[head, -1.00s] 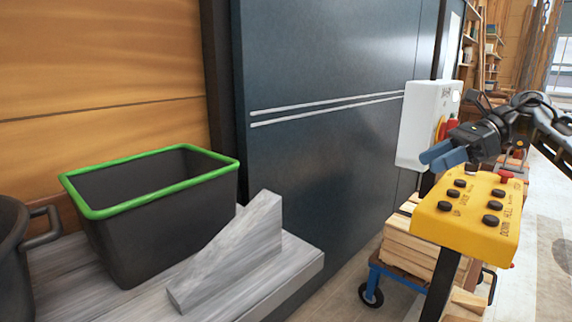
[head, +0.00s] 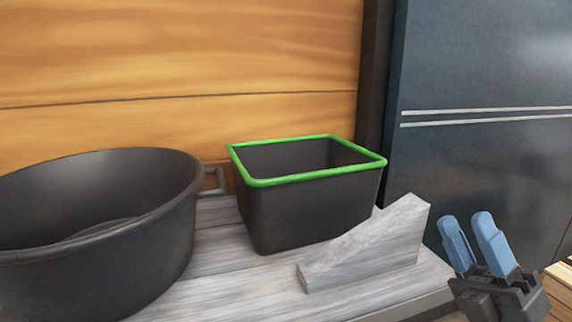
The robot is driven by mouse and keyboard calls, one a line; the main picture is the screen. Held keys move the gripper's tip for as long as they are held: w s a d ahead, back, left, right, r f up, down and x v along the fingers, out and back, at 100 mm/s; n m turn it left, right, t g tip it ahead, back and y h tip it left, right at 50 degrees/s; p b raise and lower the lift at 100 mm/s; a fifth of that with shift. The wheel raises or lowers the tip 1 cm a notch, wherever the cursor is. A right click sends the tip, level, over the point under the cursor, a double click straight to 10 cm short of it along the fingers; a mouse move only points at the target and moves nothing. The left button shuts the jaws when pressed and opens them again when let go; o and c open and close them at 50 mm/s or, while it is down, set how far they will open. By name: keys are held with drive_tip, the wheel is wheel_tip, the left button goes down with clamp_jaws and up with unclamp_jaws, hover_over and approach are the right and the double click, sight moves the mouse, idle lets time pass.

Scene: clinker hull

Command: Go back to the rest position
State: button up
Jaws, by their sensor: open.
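My gripper (head: 468,232) is at the lower right of the head view, its two blue fingers pointing up and spread apart with nothing between them. It shows in front of the dark blue-grey panel, to the right of the grey wooden wedge (head: 370,247). No object is in contact with the fingers that I can see. The rest of my arm is out of the picture.
A grey plank bench (head: 215,265) carries a large black round tub (head: 95,240), a black bin with a green rim (head: 305,215) and the wedge. Behind are an orange wooden wall (head: 180,60) and the dark panel (head: 480,60). Stacked wood (head: 560,290) shows at lower right.

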drive_tip(key=s+a+f+m+g+h+b, duration=0.1)
drive_tip(key=s+a+f+m+h, duration=0.1)
drive_tip(key=s+f+m+h, duration=1.1)
drive_tip(key=s+a+f+m+h+b, duration=0.1)
drive_tip(key=s+a+f+m+h, duration=0.3)
drive_tip(key=s+m+h, duration=0.9)
drive_tip(key=s+d+f+m+g+y, duration=0.1)
drive_tip(key=s+f+m+g+y, duration=0.1)
drive_tip(key=s+y, duration=0.1)
drive_tip(key=s+d+f+m+g+y, duration=0.2)
drive_tip(key=s+g+y, duration=0.1)
drive_tip(key=s, duration=0.3)
drive_tip(key=shift+d+y, duration=0.3)
drive_tip(key=shift+y, duration=0.1)
